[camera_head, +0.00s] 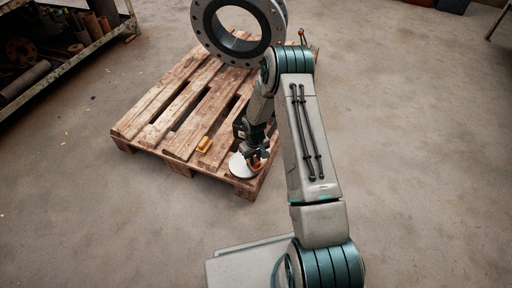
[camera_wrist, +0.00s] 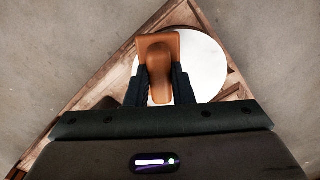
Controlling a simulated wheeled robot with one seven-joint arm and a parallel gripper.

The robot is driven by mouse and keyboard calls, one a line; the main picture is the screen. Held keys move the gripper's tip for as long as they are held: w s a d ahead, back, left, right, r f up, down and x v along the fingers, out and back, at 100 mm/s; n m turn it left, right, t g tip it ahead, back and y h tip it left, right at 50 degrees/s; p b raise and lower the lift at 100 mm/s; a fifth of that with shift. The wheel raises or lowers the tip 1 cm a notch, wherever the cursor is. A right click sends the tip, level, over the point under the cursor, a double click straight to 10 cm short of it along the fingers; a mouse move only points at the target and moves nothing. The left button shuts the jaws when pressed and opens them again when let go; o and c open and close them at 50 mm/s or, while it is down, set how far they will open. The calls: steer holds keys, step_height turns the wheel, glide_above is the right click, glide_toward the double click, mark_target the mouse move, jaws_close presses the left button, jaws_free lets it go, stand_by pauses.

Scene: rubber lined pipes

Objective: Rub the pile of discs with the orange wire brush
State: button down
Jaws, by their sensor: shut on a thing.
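The pile of discs (camera_head: 239,168) shows as a round white top near the front corner of the wooden pallet. The white top also shows in the wrist view (camera_wrist: 206,66). My gripper (camera_head: 257,158) is over the discs and shut on the orange wire brush (camera_wrist: 159,50). In the wrist view the brush lies between the two dark fingers (camera_wrist: 159,85), its wide end pointing away and overlapping the white top. The brush's underside is hidden, so I cannot tell whether it touches the discs. In the head view my gripper covers part of the brush and the discs.
The wooden pallet (camera_head: 169,108) lies on the concrete floor. A large flanged pipe ring (camera_head: 203,28) stands at the pallet's back. A metal shelf (camera_head: 97,45) is at far left.

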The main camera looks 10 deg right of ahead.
steer(key=shift+w+a+r+p, duration=0.1)
steer(key=shift+r+p, duration=0.9)
steer(key=shift+r, duration=0.8)
steer(key=shift+a+r+p, duration=0.1)
steer(key=shift+r+p, duration=0.85)
steer(key=shift+r, duration=0.85)
steer(key=shift+d, duration=0.1)
